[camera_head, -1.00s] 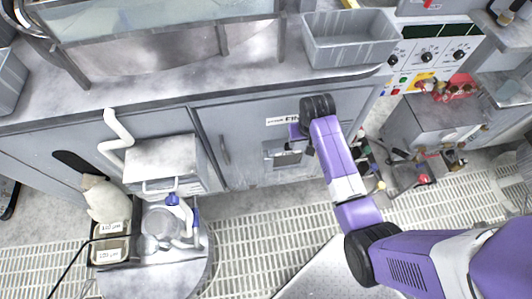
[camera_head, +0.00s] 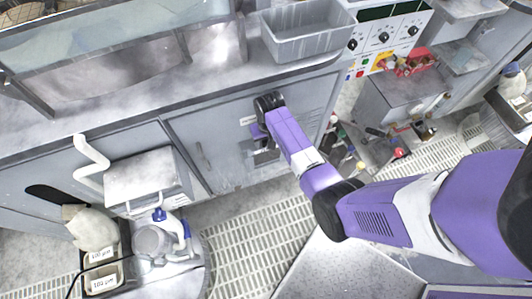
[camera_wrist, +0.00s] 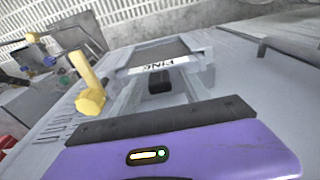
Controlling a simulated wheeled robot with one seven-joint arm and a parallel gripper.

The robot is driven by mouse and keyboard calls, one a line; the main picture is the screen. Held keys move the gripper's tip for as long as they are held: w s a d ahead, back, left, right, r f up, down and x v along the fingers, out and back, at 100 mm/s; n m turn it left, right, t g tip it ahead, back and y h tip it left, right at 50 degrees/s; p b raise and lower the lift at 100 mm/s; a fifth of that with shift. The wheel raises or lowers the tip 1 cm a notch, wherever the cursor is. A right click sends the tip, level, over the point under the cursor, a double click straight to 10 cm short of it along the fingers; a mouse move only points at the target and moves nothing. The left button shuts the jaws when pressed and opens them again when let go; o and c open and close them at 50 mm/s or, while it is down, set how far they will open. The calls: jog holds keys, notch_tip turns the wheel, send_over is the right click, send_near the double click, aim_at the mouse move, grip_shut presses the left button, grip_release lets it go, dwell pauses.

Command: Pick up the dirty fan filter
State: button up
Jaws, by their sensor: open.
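I cannot pick out a dirty fan filter for certain in either view. My gripper (camera_head: 258,132) is in front of the grey cabinet door, beside a recessed panel (camera_head: 266,156) with a label above it. In the wrist view my purple gripper body fills the bottom. Beyond it is a recess (camera_wrist: 150,90) in a grey surface, with a small black block (camera_wrist: 160,82) inside and a label reading "FINE" (camera_wrist: 158,65). My gripper is open and no object shows held in it; its fingertips are not clear.
A grey bin (camera_head: 308,32) stands on the counter above the door. A grey cabinet with fittings (camera_head: 405,95) is at right. A yellow handle (camera_wrist: 90,92) sticks up left of the recess. Grated floor (camera_head: 250,240) lies below.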

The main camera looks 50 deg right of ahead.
grip_shut()
dwell(1.4)
